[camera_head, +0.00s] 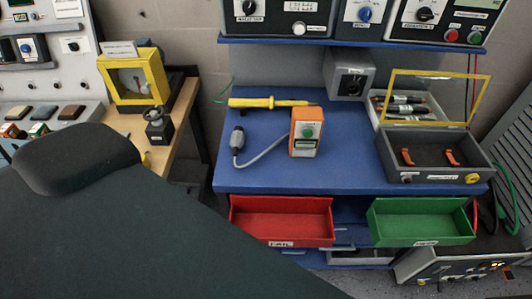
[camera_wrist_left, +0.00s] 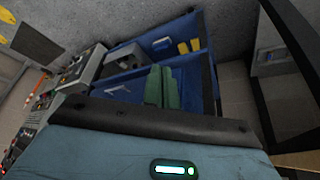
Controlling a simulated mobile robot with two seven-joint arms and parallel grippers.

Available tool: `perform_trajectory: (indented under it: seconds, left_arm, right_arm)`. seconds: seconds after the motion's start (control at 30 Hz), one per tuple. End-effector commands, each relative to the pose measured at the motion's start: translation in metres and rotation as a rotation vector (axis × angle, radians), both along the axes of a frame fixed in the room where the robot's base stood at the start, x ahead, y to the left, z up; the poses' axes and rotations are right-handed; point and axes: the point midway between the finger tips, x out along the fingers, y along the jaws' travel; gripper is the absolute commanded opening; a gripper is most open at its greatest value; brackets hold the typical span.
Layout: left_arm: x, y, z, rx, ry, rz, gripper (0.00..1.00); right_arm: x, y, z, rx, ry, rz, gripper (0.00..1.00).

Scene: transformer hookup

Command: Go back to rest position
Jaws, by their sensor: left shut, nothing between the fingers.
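My left gripper (camera_wrist_left: 163,88) shows in the left wrist view as two green fingers side by side, shut with nothing between them. The teal housing in front of them has a lit green indicator. In the head view a large dark link of my arm fills the lower left, and the left gripper itself is not visible there. My right gripper is in neither view.
A blue workbench (camera_head: 235,165) bears a yellow tester (camera_head: 270,103), an orange device (camera_head: 306,132) and an open grey case (camera_head: 432,155). A red bin (camera_head: 281,220) and a green bin (camera_head: 421,220) hang at its front. A wooden table (camera_head: 180,130) stands left.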

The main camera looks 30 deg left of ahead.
Motion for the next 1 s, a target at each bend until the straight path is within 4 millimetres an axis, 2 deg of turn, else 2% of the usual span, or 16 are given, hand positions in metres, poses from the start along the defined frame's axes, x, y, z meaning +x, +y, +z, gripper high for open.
perform_trajectory:
  seconds: [0.13,0.4,1.0]
  left_arm:
    - [0.013,-0.006,-0.012,-0.032,-0.151,0.000,0.00]
    - [0.023,-0.012,-0.019,-0.070,-0.327,0.002,0.00]
    - [0.024,-0.012,-0.019,-0.075,-0.348,0.003,0.00]
  right_arm:
    - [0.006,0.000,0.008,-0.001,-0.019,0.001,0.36]
    - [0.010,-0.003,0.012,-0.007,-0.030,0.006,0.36]
    - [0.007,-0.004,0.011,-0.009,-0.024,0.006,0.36]
